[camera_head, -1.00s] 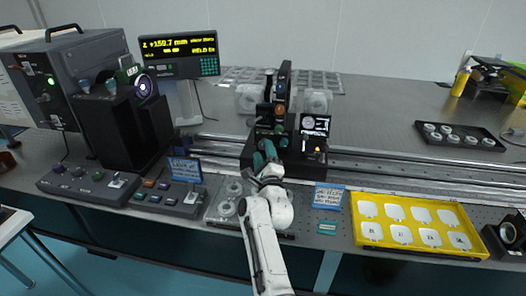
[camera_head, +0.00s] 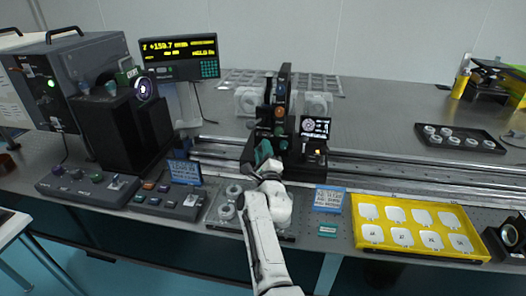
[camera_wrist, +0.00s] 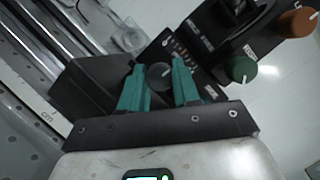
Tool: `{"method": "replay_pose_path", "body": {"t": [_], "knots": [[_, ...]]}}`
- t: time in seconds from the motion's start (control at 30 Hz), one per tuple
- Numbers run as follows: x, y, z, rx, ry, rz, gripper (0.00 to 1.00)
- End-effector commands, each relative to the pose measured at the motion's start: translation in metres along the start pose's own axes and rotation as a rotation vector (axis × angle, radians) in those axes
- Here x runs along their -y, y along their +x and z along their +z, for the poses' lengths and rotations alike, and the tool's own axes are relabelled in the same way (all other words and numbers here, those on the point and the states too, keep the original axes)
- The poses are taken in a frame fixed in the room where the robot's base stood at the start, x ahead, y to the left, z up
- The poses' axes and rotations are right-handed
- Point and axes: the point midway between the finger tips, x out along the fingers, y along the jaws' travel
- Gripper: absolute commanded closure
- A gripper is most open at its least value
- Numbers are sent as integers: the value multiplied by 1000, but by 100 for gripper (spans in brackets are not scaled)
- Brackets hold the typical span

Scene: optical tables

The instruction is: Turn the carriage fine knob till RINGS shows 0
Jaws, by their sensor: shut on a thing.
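The black carriage (camera_head: 252,152) stands on the rail at the middle of the table. My gripper (camera_head: 264,148) is at its lower front left. In the wrist view my teal fingers (camera_wrist: 160,82) are on either side of a dark round knob (camera_wrist: 158,75) with a pale mark, shut on it. I take it for the carriage fine knob; its label is not readable. A small screen (camera_head: 315,127) on the carriage's right shows a round ring picture; any RINGS number is too small to read. The display on the stand (camera_head: 178,55) shows +159.7 in yellow.
A green knob (camera_wrist: 243,68) and an orange knob (camera_wrist: 298,22) sit close by on the carriage. Right are a yellow tray (camera_head: 374,241) of white pieces and a blue sign (camera_head: 328,199). Control boxes (camera_head: 168,205) stand left. The rail (camera_head: 400,168) runs right.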

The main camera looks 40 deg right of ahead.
Motion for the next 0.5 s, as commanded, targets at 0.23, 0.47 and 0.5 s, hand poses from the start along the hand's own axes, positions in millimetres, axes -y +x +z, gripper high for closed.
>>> {"method": "replay_pose_path", "body": {"t": [0.23,0.47,0.5], "knots": [[-1,0,0,0,0,1,98],[0,0,0,0,-14,8,99],[0,0,0,0,-22,11,99]]}}
